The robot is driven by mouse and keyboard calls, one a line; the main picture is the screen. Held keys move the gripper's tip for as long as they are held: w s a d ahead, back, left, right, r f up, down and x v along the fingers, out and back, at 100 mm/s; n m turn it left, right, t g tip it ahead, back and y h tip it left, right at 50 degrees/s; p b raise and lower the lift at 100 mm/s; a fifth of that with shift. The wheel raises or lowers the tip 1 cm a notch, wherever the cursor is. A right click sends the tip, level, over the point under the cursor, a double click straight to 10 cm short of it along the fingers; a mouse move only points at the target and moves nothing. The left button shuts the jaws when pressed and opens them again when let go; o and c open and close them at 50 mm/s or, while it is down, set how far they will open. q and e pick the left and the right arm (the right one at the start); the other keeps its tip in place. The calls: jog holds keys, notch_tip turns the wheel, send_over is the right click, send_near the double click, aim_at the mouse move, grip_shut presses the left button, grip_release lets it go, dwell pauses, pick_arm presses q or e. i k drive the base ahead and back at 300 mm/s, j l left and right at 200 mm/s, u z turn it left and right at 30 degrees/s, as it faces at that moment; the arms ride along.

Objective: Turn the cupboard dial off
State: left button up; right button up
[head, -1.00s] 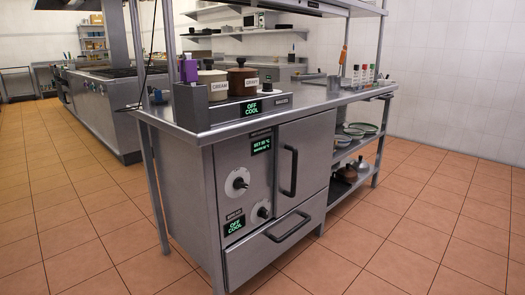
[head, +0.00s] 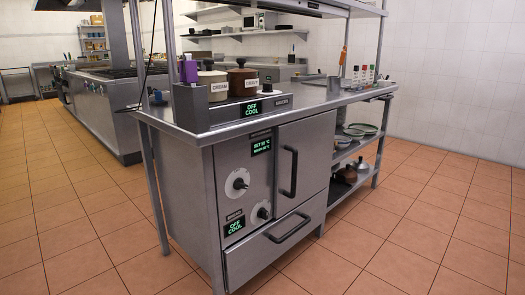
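The cupboard (head: 305,150) is a steel unit under the counter, its door and the drawer below it closed. A green display (head: 261,146) above the upper dial shows a set temperature, apparently 55 °C. A display (head: 235,226) by the lower dial reads OFF COOL. The small labels are too blurred to read. Neither of my grippers is in view.
On the counter (head: 310,98) stand two lidded pots (head: 213,86), a purple bottle (head: 190,70) and another OFF COOL display (head: 264,107). Open shelves (head: 358,148) with dishes are at the right. The tiled floor (head: 400,240) in front is clear.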

aim_at(238, 185)
jog(key=i+j+u, duration=0.1)
jog(key=u, duration=0.3)
jog(key=i+j+u, duration=0.1)
jog(key=u, duration=0.25)
jog(key=i+j+u, duration=0.1)
jog(key=u, duration=0.3)
jog(key=i+u, duration=0.15)
jog(key=u, duration=0.2)
jog(key=i, duration=2.6)
jog(key=i+z, duration=0.15)
jog(key=i, duration=0.3)
jog(key=i+j+z, duration=0.1)
jog(key=i, duration=0.4)
jog(key=i+j+z, duration=0.15)
jog(key=i, duration=0.3)
jog(key=i+j+z, duration=0.15)
jog(key=i, duration=0.3)
jog(key=j+z, duration=0.15)
jog(key=z, duration=3.3)
jog(key=i+l+u, duration=0.1)
jog(key=u, duration=0.5)
jog(key=i+l+u, duration=0.1)
jog(key=l+u, duration=0.25)
jog(key=l, duration=0.45)
jog(key=l+u, duration=0.4)
jog(key=l, duration=0.4)
